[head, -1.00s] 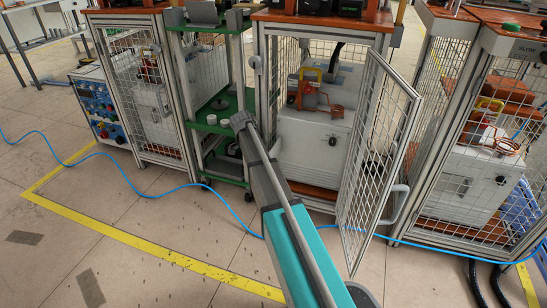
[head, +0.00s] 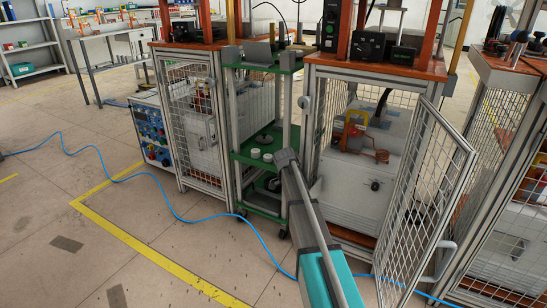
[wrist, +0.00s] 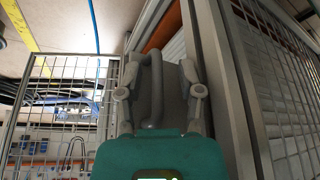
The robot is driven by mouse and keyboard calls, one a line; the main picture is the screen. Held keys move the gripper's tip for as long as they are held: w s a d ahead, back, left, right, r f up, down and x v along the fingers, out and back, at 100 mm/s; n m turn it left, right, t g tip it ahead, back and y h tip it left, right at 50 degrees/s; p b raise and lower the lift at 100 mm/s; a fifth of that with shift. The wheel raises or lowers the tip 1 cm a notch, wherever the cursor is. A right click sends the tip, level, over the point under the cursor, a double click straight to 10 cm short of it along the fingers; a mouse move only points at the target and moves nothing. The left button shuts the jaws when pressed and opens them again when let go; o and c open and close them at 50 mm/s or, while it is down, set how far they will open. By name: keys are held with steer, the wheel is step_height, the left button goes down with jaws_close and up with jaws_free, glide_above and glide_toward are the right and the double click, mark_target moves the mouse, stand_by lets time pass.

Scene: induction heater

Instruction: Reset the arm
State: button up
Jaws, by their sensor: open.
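My arm (head: 302,210) reaches from the bottom of the head view towards the green cart and the left post of the open cage. Its grey far end shows there, but the fingers are not clear in that view. In the wrist view my gripper (wrist: 160,64) has its two grey fingers spread apart. A grey curved bar (wrist: 152,90) shows between them; I cannot tell whether it is a handle or part of the gripper. I see no object clearly held.
The mesh door (head: 425,185) of the middle cage stands open to the right of my arm. A green cart (head: 262,203) with small white round pieces stands to the left. A blue cable (head: 180,212) crosses the floor. The floor at the left front is mostly clear.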

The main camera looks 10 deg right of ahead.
steer(key=shift+r, duration=0.15)
step_height(320, 180, up, 9)
steer(key=p, duration=0.9)
steer(key=shift+r+p, duration=0.4)
steer(key=shift+p, duration=0.1)
